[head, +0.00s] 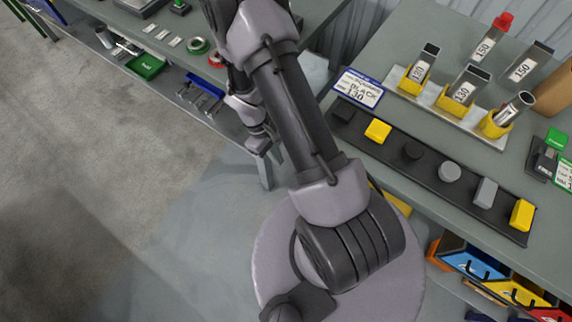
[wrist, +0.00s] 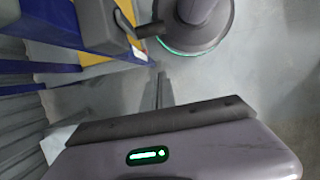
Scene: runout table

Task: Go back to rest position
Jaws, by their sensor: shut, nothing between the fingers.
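My gripper (wrist: 160,90) shows in the wrist view as two thin fingers close together, with nothing between them. They point away from the gripper's body, over grey floor. In the head view my arm rises from my round base and reaches up past the top edge. Its wrist end hangs beside the upper arm, left of the table and above the floor; the fingertips are too small to make out there. No object is held.
The right-hand table (head: 420,22) carries a dark strip (head: 456,188) of caps and plugs, yellow holders with metal tubes, and a "BLACK 130" sign (head: 359,88). Coloured bins (head: 470,262) sit below. Another bench (head: 125,22) is at upper left. Floor (head: 90,170) at left is clear.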

